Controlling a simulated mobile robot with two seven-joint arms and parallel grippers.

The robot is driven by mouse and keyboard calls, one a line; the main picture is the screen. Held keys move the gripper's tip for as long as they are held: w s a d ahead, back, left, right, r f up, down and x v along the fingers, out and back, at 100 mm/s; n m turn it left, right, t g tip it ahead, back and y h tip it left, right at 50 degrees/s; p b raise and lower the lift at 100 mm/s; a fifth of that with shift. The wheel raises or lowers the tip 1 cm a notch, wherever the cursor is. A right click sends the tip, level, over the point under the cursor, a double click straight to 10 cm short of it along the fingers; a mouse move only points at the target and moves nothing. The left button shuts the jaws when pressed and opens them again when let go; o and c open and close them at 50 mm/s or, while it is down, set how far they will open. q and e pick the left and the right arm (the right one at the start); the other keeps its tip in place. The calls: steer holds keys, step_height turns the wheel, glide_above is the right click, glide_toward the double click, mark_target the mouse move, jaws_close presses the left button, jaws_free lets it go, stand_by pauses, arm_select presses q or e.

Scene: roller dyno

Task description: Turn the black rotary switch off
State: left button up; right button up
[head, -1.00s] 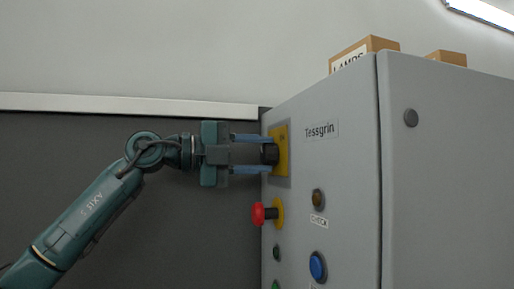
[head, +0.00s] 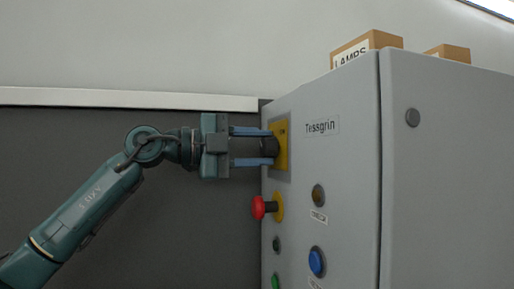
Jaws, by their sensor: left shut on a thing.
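The black rotary switch (head: 269,147) sits on a yellow plate (head: 283,147) at the upper left of the grey cabinet's front face. My left gripper (head: 268,147) reaches in from the left, with its two blue fingers above and below the switch. It is shut on the switch. The fingers hide part of the knob, and its exact angle cannot be told. The small lettering on the plate is hard to read. My right gripper is not in view.
The grey cabinet (head: 345,180) fills the right side. Below the switch are a red mushroom button (head: 260,208), an amber button (head: 318,195), a blue button (head: 316,262) and a green one (head: 275,281). Boxes (head: 368,48) stand on top. Left of the cabinet is free room.

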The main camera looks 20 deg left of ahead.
arm_select(q)
steer(key=o, duration=1)
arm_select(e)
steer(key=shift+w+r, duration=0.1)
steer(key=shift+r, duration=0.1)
arm_select(q)
steer(key=shift+a, duration=0.1)
steer(key=shift+s+a, duration=0.2)
steer(key=shift+a, duration=0.05)
steer(key=b+v, duration=0.3)
steer(key=v, duration=0.9)
steer(key=shift+s+a, duration=0.15)
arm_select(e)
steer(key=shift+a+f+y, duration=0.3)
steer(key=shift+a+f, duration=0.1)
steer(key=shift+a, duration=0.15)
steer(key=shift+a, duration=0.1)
